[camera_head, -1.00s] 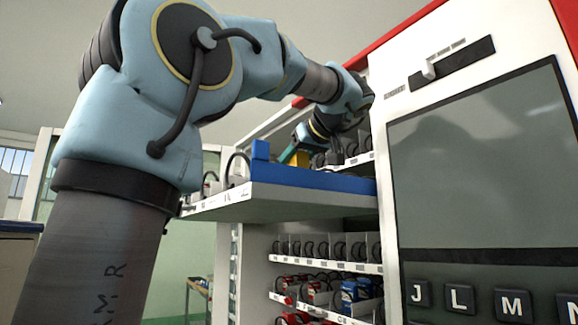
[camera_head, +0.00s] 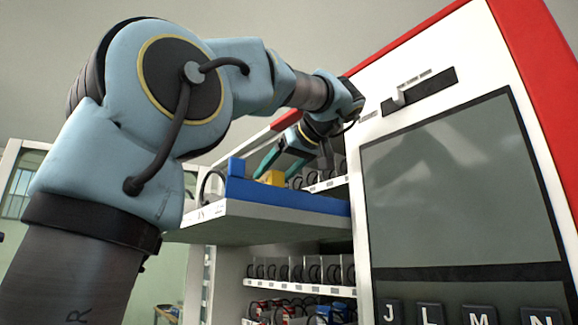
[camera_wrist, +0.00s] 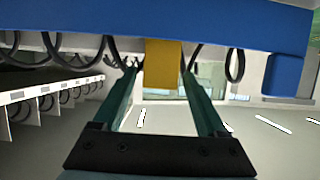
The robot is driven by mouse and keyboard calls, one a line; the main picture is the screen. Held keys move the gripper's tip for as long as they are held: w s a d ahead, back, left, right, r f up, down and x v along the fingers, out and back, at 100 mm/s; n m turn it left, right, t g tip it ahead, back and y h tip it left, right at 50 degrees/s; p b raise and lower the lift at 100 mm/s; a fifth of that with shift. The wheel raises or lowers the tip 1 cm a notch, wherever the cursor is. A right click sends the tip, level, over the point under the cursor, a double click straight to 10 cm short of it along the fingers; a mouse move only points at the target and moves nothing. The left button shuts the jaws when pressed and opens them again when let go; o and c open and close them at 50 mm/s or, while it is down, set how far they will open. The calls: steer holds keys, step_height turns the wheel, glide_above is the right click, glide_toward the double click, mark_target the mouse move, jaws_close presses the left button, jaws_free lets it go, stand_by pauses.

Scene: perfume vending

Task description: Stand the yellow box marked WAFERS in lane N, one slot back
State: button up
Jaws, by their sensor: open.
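The yellow box (camera_head: 273,178) stands on the pulled-out upper shelf (camera_head: 250,222), partly hidden behind a blue bar (camera_head: 290,197). Its WAFERS marking is not readable. In the wrist view the yellow box (camera_wrist: 163,62) shows between and beyond the tips of the two teal fingers. My gripper (camera_head: 282,160) is open just above the box, fingers spread; it also shows in the wrist view (camera_wrist: 159,72). A gap shows on each side of the box, and the fingers do not look closed on it. The box's exact lane and slot cannot be told.
Black coils and dividers fill the shelf, beside the box in the wrist view (camera_wrist: 90,50). A raised blue block (camera_head: 236,167) ends the bar. The machine's white front with a dark screen (camera_head: 460,185) stands close on the right. More stocked shelves (camera_head: 300,290) lie below.

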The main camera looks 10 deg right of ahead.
steer(key=b+v, duration=0.1)
steer(key=v, duration=0.6)
steer(key=shift+s, duration=0.15)
steer(key=shift+d+r, duration=0.1)
steer(key=shift+d, duration=0.05)
